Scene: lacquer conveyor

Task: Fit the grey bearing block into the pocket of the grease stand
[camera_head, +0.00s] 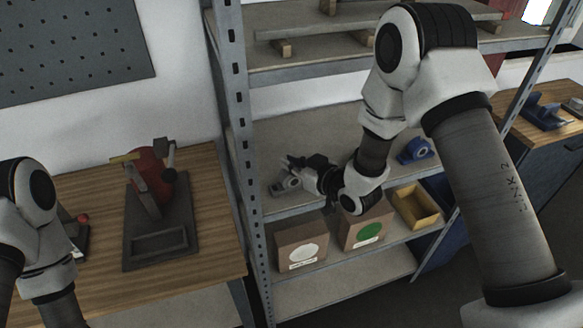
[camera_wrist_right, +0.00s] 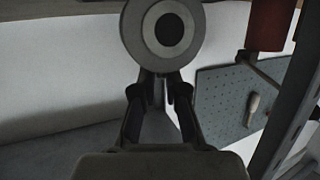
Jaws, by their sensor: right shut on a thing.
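The grey bearing block (camera_head: 286,185) is at the left part of the middle shelf, between the fingers of my right gripper (camera_head: 295,172). In the right wrist view the block's round face (camera_wrist_right: 168,29) shows at the top, with the right gripper (camera_wrist_right: 160,85) shut on it. I cannot tell whether the block touches the shelf. The grease stand (camera_head: 133,240) is on the wooden bench at the left, with a red reservoir at its back and an empty rectangular pocket (camera_head: 160,244) at its front. My left arm shows at the left edge, but its gripper is out of view.
The metal rack's upright (camera_head: 233,110) stands between the bench and the block. A blue bearing block (camera_head: 415,151) is farther right on the same shelf. Two cardboard boxes (camera_head: 301,252) and a yellow bin (camera_head: 414,208) are below. A shelf (camera_head: 300,52) hangs above.

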